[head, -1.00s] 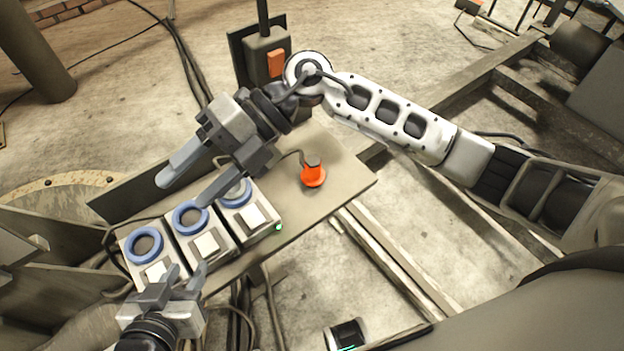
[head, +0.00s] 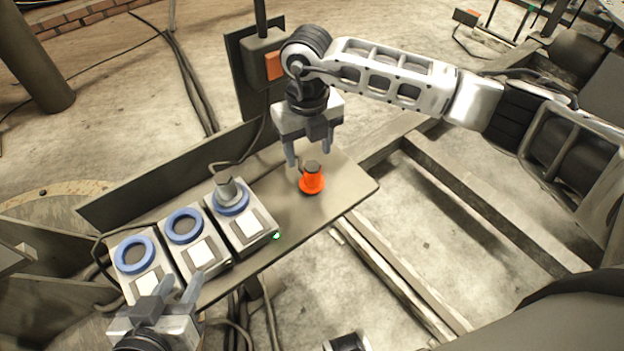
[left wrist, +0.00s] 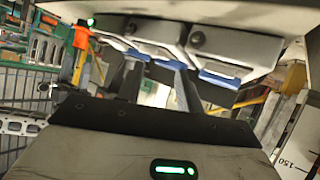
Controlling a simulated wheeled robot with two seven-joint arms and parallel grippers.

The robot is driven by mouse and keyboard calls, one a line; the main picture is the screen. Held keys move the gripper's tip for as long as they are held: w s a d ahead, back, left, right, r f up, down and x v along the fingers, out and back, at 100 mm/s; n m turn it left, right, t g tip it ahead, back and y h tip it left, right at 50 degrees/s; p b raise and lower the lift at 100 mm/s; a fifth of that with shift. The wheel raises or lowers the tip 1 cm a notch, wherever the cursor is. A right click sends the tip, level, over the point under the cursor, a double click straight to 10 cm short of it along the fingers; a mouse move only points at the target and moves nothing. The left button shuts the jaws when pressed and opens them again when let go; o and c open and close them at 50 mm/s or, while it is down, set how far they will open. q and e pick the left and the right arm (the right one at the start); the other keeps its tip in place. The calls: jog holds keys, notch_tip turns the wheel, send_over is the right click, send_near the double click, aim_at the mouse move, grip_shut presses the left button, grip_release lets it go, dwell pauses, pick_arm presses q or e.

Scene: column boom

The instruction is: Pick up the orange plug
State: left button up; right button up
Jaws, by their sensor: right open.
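The orange plug (head: 312,184) stands upright on the shelf (head: 345,190), with a dark top, right of the socket boxes in the head view. My right gripper (head: 308,160) is open and points down just behind and above the plug. Its two fingers are apart, one on either side of the plug's top in the picture; I cannot tell if they touch it. My left gripper (head: 180,285) is at the lower left by the socket boxes, its fingers apart and empty. Its fingers also show in the left wrist view (left wrist: 158,75).
Three pale boxes with blue rings (head: 184,226) stand in a row on the shelf; a grey plug (head: 229,188) sits at the right one's ring. A box with an orange patch (head: 275,65) stands behind my right arm. Shelf right of the plug is clear.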

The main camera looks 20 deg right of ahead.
aim_at(312, 165)
jog(key=shift+w+d+f, duration=0.1)
jog(key=shift+d+f, duration=0.1)
jog(key=shift+f, duration=1.3)
jog(key=shift+d+f, duration=0.15)
jog(key=shift+f, duration=1.35)
jog(key=c, duration=1.2)
